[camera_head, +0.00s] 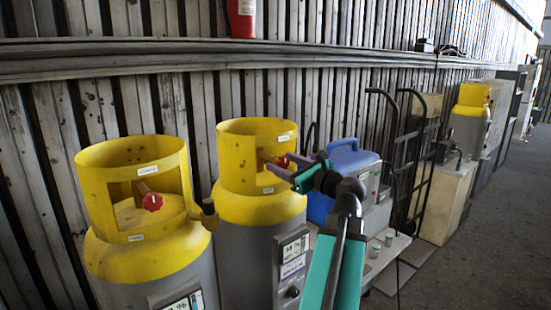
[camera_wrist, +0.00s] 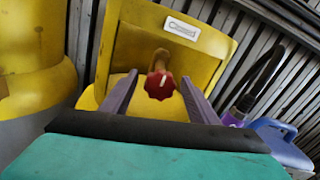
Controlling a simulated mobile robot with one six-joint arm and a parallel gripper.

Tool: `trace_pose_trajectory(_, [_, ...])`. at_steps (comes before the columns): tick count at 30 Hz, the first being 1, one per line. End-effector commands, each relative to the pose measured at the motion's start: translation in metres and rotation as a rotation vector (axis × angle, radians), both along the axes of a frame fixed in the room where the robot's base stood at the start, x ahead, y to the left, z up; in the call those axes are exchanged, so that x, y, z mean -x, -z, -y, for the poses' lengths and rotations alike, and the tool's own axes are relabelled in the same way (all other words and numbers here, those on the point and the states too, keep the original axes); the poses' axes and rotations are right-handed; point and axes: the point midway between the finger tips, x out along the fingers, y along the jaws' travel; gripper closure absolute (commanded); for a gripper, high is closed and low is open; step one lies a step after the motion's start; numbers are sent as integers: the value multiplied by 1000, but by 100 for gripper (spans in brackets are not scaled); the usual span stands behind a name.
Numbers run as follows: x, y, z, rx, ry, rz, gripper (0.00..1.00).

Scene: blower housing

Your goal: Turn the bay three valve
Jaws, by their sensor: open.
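Two yellow-topped grey cylinders stand side by side at the left of the head view, the left one (camera_head: 150,262) nearer and the middle one (camera_head: 258,208) further right. Each has a red valve knob inside its yellow collar: the left knob (camera_head: 152,202) is in full view, the middle knob (camera_head: 282,162) is partly behind my gripper (camera_head: 297,170). In the wrist view a red knob (camera_wrist: 160,84) on a brass stem sits between the two purple fingers of my gripper (camera_wrist: 158,92), apart from both. A white label reading "Closed" (camera_wrist: 182,29) is above it. My gripper is open and empty.
A blue container (camera_head: 348,160) stands right of the middle cylinder, with a black hand truck (camera_head: 405,160) beyond it. Another yellow-topped cylinder (camera_head: 470,110) stands further back. A ribbed wall (camera_head: 200,105) runs behind. Open floor (camera_head: 490,220) lies at the right.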

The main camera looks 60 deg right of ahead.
Motion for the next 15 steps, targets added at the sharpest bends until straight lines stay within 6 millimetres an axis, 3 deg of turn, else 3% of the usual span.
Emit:
trace_pose_trajectory(6, [-26,-2,9,1,-1,0,46])
trace_pose_trajectory(15, [-39,0,13,0,1,0,46])
